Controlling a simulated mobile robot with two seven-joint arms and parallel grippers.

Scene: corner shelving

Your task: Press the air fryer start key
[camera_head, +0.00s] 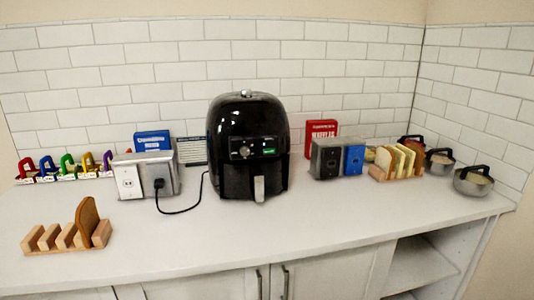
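A black air fryer (248,146) stands upright on the middle of the white counter, against the tiled wall. Its front panel has a round knob (244,151) and a small green key or display (268,151); the lettering is too small to read. A light grey drawer handle (259,189) sticks out below the panel. Neither of my grippers shows in the head view, and nothing touches the air fryer.
A grey outlet box (165,174) with a black cord stands left of the fryer. A toast rack (63,239) is at the counter's front left. Boxes, a bread rack (383,173) and metal pots (471,184) line the right. The counter (240,237) before the fryer is clear.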

